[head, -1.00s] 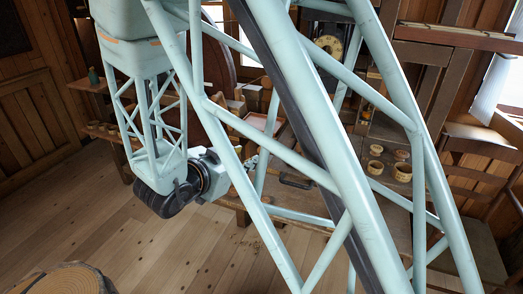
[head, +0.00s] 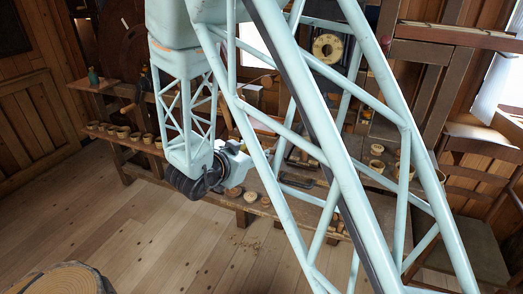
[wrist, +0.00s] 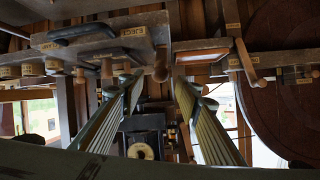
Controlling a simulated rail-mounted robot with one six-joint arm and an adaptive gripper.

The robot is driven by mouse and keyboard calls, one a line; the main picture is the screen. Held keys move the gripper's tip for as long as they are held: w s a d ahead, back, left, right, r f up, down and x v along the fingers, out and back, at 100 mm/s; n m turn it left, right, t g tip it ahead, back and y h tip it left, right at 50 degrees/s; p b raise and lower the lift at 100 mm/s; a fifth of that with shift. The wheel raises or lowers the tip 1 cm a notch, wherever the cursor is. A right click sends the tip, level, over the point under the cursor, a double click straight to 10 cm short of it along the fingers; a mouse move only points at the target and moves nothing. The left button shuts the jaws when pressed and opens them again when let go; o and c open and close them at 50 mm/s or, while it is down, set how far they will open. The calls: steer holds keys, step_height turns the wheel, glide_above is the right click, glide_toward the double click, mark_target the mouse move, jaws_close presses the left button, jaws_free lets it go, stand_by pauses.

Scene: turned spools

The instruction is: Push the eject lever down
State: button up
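In the wrist view, which looks upside down, a label reading EJECT (wrist: 160,33) sits on a dark wooden part at top centre. A wooden lever with a rounded end (wrist: 160,70) hangs by it in the picture. My gripper (wrist: 158,82) has its two long ribbed fingers apart with nothing held between them. The lever's end appears between the fingertips in the picture; I cannot tell the depth or whether they touch. In the head view my gripper (head: 234,160) is by the bench, its fingers mostly hidden by my arm frame. The lever is not clear there.
A second labelled handle (wrist: 246,62) is right of the fingers in the wrist view, near a large brown disc (wrist: 285,80). Several small bowls (head: 120,131) line the low bench (head: 130,152). A round dial (head: 328,46) stands behind.

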steer(key=shift+b+x, duration=0.3)
steer(key=shift+x, duration=2.2)
jaws_close()
